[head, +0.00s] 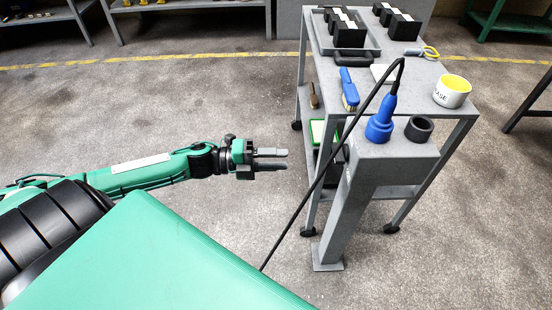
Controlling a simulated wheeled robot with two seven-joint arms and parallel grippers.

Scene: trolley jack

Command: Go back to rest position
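My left gripper (270,160) is at the end of my green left arm, which comes in from the left and reaches level over the floor. Its two fingers point right and stand apart, with nothing between them. It is clear of the grey post (360,200) and the trolley to its right. My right gripper is not in this view.
A blue plug (381,122) with a black cable (318,180) stands on the post beside a black ring (419,128). The cable hangs right of my gripper. The trolley (440,75) carries black blocks, a blue brush (349,90) and a yellow-lined tub (452,91). Open floor lies left.

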